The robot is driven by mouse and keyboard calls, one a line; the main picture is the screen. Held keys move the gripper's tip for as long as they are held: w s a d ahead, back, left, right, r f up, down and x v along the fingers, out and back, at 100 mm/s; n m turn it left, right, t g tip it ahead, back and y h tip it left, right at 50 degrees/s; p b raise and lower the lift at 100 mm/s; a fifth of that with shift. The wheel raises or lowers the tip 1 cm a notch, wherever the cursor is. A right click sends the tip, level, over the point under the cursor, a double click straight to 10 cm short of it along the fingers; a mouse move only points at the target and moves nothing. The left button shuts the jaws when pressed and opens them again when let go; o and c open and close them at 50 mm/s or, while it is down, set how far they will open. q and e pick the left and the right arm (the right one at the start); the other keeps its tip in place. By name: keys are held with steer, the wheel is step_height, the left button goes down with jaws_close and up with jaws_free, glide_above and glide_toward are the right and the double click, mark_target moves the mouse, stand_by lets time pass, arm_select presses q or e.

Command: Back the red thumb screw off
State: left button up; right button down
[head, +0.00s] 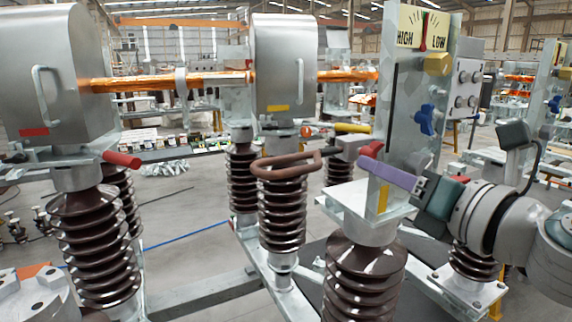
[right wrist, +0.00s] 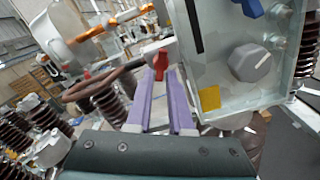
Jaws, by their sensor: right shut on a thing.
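The red thumb screw (head: 372,149) sits at the lower left edge of the upright metal panel (head: 402,110) in the head view. In the right wrist view the red screw (right wrist: 160,62) shows between the tips of my two purple fingers. My right gripper (head: 366,159) comes in from the right, low across the panel's front, and is shut on the screw. The same gripper (right wrist: 159,76) shows from behind in the right wrist view. The screw's inner end is hidden. My left gripper is not in view.
A brown loop handle (head: 287,165) stands left of the screw. A ribbed brown insulator (head: 365,280) is below. A red-ended lever (head: 122,159) is farther left.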

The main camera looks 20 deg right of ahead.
steer(key=shift+d, duration=0.1)
stand_by(0.3)
steer(key=c, duration=0.8)
jaws_free()
steer(key=shift+c, duration=0.2)
steer(key=s+b, duration=0.4)
steer(key=s, duration=0.6)
steer(key=shift+d, duration=0.35)
